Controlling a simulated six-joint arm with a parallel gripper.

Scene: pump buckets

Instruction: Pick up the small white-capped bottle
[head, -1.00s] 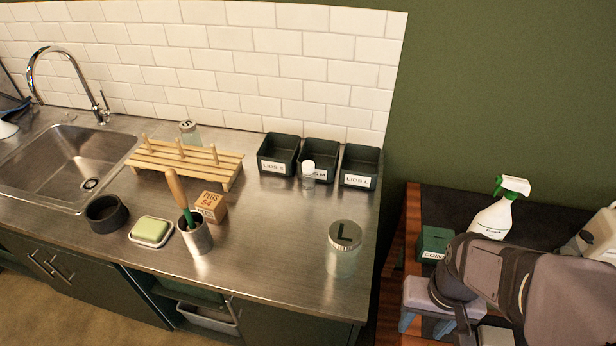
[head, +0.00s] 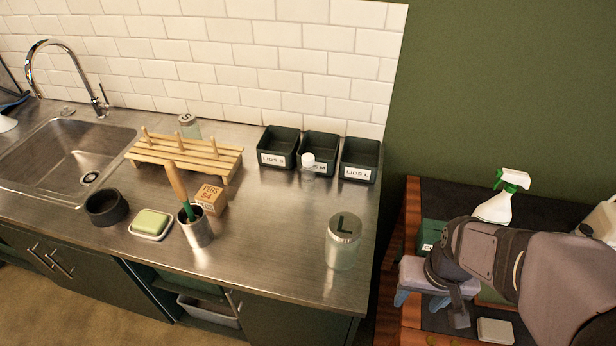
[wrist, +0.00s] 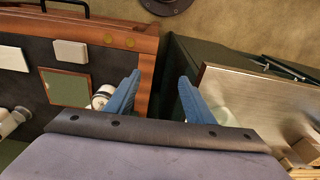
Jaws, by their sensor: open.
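The small white-capped bottle (head: 308,168) is clear with a white cap. It stands upright on the steel counter in front of the middle dark bin, in the head view. My gripper (head: 424,300) is at the right, low beside the counter's right edge and over the wooden side table, well apart from the bottle. In the wrist view my gripper (wrist: 157,92) shows two blue fingers spread apart with nothing between them. The small bottle cannot be made out in the wrist view.
A large jar marked L (head: 343,243) stands near the counter's (head: 270,255) right edge. Three lid bins (head: 360,160) stand behind the bottle. A wooden rack (head: 190,160), a steel cup with a wooden-handled tool (head: 196,228) and a spray bottle (head: 500,200) are also in view.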

